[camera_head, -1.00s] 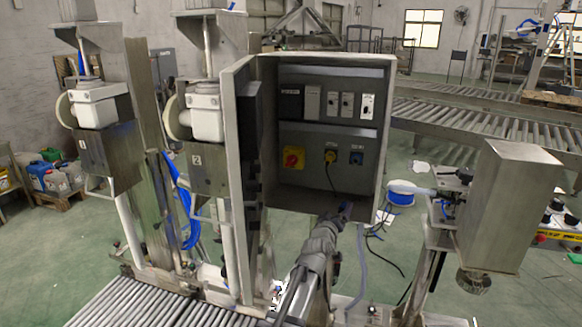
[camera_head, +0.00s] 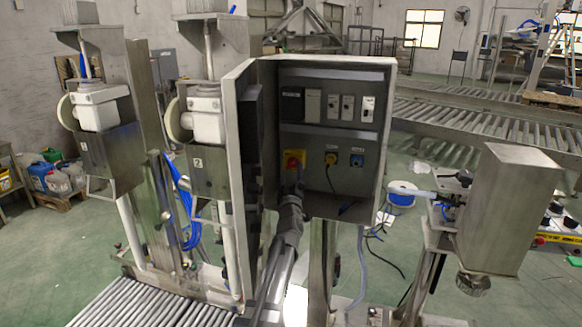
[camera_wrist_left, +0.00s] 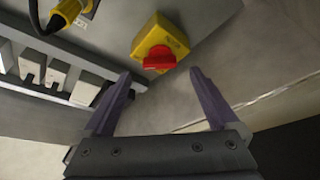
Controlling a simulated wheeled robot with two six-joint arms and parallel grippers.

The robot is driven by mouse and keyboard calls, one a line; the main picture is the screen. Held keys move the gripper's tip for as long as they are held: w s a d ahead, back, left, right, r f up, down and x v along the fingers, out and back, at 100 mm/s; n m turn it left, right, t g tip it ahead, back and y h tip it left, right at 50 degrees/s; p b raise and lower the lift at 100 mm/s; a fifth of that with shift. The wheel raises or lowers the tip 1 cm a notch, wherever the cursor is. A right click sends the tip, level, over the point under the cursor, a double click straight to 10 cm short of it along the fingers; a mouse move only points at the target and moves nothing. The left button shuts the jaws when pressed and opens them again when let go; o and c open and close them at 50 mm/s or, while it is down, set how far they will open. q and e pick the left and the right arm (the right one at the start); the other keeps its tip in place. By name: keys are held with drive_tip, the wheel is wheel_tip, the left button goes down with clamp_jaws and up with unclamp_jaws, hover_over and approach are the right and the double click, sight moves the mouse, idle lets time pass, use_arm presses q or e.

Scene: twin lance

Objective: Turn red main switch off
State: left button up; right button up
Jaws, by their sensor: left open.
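The red main switch (camera_head: 293,159) is a red knob on a yellow square plate, low on the left of the open cabinet's panel. It also shows in the left wrist view (camera_wrist_left: 159,59), at the upper middle. My left gripper (camera_head: 298,176) is just below and in front of it in the head view, partly over its lower part. In the wrist view my left gripper (camera_wrist_left: 161,76) is open and empty, its two purple-grey fingers spread to either side below the knob. I cannot tell whether they touch it. My right gripper is not in view.
A yellow plug with a cable (camera_head: 331,158) and a blue switch (camera_head: 356,160) sit right of the red one. The cabinet door (camera_head: 240,180) stands open at the left. A row of breakers (camera_head: 340,107) is above. The cabinet walls enclose the space.

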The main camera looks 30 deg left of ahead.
sight(291, 165)
use_arm(q)
drive_tip(key=x, duration=0.4)
drive_tip(key=shift+p, duration=0.35)
drive_tip(key=c, duration=1.4)
